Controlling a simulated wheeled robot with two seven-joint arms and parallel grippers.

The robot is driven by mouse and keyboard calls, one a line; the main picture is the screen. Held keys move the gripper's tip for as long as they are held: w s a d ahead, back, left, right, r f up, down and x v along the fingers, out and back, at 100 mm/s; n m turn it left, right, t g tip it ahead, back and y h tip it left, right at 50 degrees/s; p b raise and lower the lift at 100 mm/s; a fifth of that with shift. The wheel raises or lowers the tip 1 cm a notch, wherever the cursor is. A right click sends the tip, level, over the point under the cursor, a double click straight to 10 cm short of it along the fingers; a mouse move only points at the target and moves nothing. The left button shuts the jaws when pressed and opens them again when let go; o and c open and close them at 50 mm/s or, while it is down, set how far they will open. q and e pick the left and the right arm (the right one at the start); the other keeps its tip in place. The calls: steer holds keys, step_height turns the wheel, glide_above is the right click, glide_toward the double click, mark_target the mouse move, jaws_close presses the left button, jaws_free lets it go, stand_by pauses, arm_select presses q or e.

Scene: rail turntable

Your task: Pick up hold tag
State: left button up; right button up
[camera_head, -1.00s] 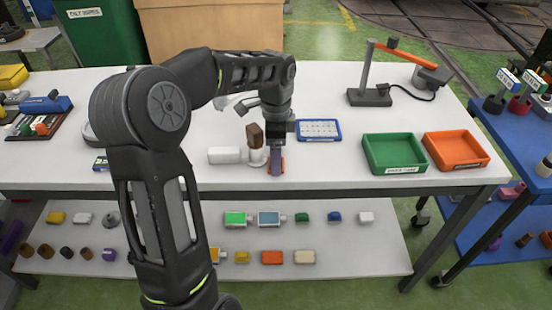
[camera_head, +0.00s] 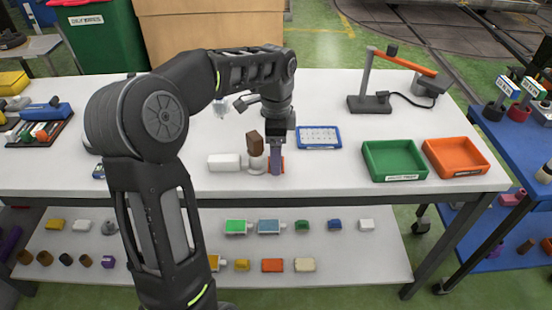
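My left gripper (camera_head: 276,160) points straight down at the front of the white table, beside a brown-topped stamp-like object (camera_head: 256,152). Small orange edges (camera_head: 283,163) show around its fingertips. I cannot tell whether they belong to the hold tag or to something else. The fingers are seen end-on, so their opening and anything between them are hidden. I cannot make out the hold tag clearly. My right gripper is not in view.
A white block (camera_head: 224,162) lies left of the stamp-like object. A blue-framed tray (camera_head: 318,147) lies behind and right of my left gripper. A green bin (camera_head: 372,173), an orange bin (camera_head: 443,170) and a lamp-like stand (camera_head: 369,104) are further right.

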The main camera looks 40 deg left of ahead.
arm_select(q)
step_height(320, 180, up, 5)
steer(key=shift+r, duration=0.2)
step_height(320, 180, up, 8)
steer(key=p, duration=0.7)
steer(key=shift+r, duration=0.2)
steer(key=shift+r+p, duration=0.7)
steer(key=w+d+f+n, duration=0.1)
steer(key=d+f+n, duration=0.2)
steer(key=d, duration=0.3)
steer(key=w+d+f+n, duration=0.2)
steer(key=d+f+n, duration=0.2)
steer(key=d+f, duration=0.1)
steer(key=w+d+f+n, duration=0.1)
steer(key=d+f+n, duration=0.2)
steer(key=d+f, duration=0.2)
steer(key=shift+w+d+f+n, duration=0.15)
steer(key=shift+d+n, duration=0.25)
steer(key=shift+d, duration=0.5)
